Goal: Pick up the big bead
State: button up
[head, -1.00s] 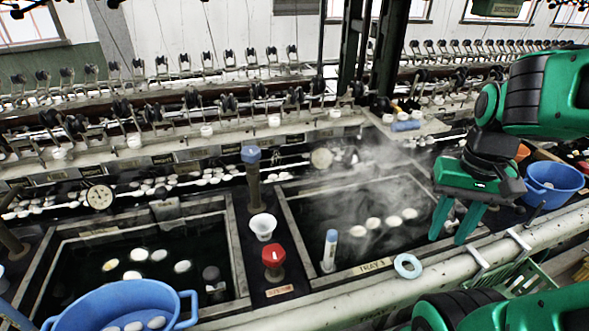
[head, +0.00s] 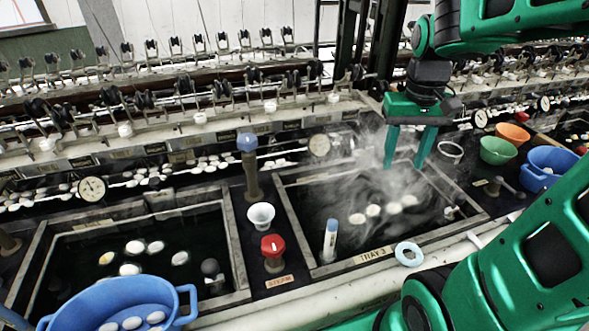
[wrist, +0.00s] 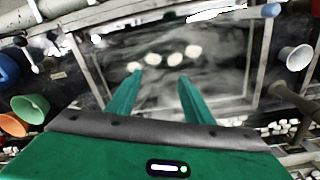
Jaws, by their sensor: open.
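A thick pale blue ring (head: 409,263), the thing most like a big bead, lies on the front ledge of the right basin, beside the TRAY 3 label. My gripper (head: 404,165) is open and empty, pointing down above the back part of the steaming right basin. It is well behind and above the ring, not touching it. In the wrist view my open fingers (wrist: 160,77) point over the dark water toward several white cocoons (wrist: 168,57). I cannot clearly make out the ring in that view.
A blue-capped tube (head: 330,241) stands at the right basin's front corner. A red valve knob (head: 273,247), a white cup (head: 261,216) and a tall blue-topped post (head: 249,170) stand between the basins. Green (head: 497,151), orange and blue bowls are at right. Steam blurs the right basin.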

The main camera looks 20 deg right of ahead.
jog(key=w+a+f+n, duration=0.1)
jog(key=w+a+n, duration=0.1)
jog(key=w+a, duration=0.5)
jog(key=w+a+f+n+t, duration=0.15)
jog(key=w+a, duration=0.25)
jog(key=w, duration=0.6)
jog(key=w+a+f+n+g, duration=0.1)
jog(key=w+a+n, duration=0.1)
jog(key=w+a, duration=0.5)
jog(key=shift+m+y, duration=0.25)
jog(key=shift+y, duration=0.05)
jog(key=w+f, duration=0.1)
jog(key=f, duration=0.2)
jog(key=w+d+f, duration=0.1)
jog(key=f, duration=0.4)
jog(key=shift+w+d+f, duration=0.35)
jog(key=shift+w+d, duration=0.05)
jog(key=shift+w+f, duration=0.15)
jog(key=shift+f, duration=3)
jog(key=shift+c, duration=0.4)
jog(key=c, duration=0.6)
